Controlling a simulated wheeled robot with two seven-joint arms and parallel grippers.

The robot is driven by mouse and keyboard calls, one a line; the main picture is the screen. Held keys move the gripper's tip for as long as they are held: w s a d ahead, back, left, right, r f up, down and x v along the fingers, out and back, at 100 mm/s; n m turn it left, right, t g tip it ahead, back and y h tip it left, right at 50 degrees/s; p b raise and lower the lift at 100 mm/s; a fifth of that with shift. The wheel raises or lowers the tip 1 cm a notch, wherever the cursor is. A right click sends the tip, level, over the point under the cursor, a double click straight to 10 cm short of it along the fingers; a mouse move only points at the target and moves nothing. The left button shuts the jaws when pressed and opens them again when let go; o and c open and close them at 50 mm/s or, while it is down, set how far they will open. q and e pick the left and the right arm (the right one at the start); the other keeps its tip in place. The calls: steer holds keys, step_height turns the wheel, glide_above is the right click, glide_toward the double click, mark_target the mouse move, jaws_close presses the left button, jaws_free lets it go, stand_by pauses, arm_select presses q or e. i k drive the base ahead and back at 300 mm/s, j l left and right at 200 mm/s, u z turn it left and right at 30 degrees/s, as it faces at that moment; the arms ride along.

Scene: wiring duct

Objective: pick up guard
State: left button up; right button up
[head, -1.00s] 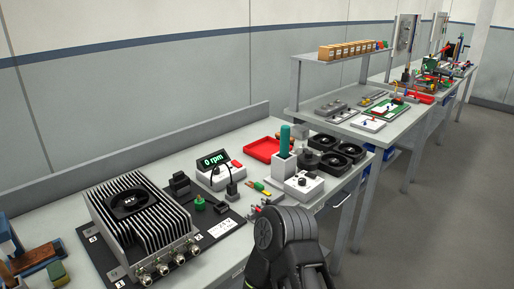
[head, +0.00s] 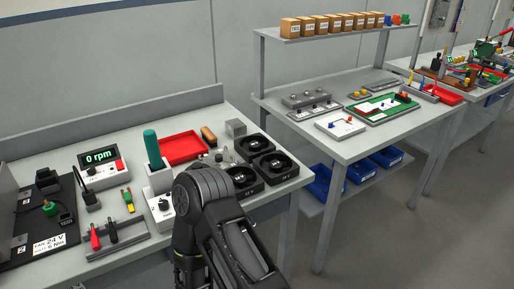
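I cannot single out a guard for certain in the head view. Several black square fans (head: 276,166) lie on the near bench at its right end, and whether any of them carries a separate guard is too small to tell. A black arm link of mine rises from the bottom middle and hides part of the bench's front edge and the area just left of the fans. Neither gripper shows.
The near bench (head: 120,131) also holds a red tray (head: 182,148), a green-handled tool in a white block (head: 153,150), an rpm display (head: 99,159) and a tool rack (head: 116,238). A second bench (head: 352,148) stands right, beyond a floor gap.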

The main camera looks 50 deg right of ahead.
mark_target(218, 157)
steer(key=k+l, duration=0.15)
steer(key=l, duration=0.25)
steer(key=k+l, duration=0.15)
steer(key=l, duration=0.25)
steer(key=k+l, duration=0.2)
steer(key=l, duration=0.2)
